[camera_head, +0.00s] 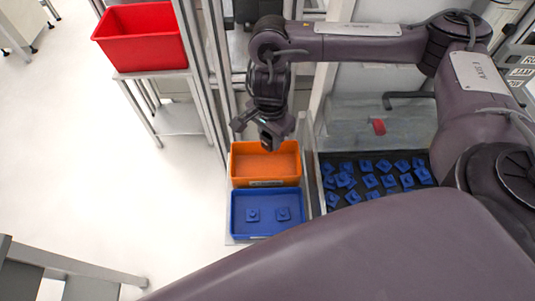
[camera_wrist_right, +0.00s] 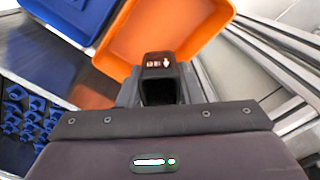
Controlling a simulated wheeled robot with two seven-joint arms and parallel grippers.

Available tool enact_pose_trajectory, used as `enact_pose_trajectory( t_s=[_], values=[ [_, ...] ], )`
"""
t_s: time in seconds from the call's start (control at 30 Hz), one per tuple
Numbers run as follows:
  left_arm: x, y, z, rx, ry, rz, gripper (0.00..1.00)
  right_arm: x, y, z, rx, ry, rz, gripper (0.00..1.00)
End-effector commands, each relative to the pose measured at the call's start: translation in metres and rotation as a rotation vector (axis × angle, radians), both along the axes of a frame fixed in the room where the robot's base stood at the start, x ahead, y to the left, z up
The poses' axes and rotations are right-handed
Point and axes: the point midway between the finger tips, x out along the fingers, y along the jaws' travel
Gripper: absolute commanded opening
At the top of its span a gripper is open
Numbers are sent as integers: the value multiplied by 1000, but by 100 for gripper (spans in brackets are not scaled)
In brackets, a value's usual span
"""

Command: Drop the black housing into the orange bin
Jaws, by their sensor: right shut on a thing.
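The orange bin (camera_head: 265,181) stands empty, as far as I can see, behind the blue bin. In the right wrist view the orange bin (camera_wrist_right: 198,22) opens just beyond my gripper. My right gripper (camera_head: 268,131) hangs above the back part of the orange bin, pointing down, and is shut on a dark piece. This black housing (camera_wrist_right: 158,91) shows between the jaws in the wrist view; its outline is hard to tell from the dark gripper. My left gripper is not in view.
The blue bin (camera_head: 265,234) holds two blue parts and adjoins the orange bin. A dark tray (camera_head: 395,203) with many blue parts lies to the right. A red bin (camera_head: 141,53) sits on a stand at upper left. A small red object (camera_head: 379,126) lies behind the tray. Metal posts stand close by.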

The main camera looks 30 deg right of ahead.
Motion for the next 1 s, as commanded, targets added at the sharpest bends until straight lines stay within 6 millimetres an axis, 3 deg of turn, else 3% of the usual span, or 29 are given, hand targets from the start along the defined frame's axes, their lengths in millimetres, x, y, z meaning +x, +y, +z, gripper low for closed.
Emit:
enact_pose_trajectory(
  t_s=[0.3,0.33,0.5,0.8,1.0],
  values=[
    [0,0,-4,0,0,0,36,0,0,-4,0,-1,0,10],
    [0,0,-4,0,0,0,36,0,0,-4,0,-1,0,36],
    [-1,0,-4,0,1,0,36,0,0,-4,0,0,0,57],
    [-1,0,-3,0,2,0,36,0,0,-1,0,-1,1,57],
    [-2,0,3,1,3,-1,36,2,0,22,-1,-7,2,57]
  ],
)
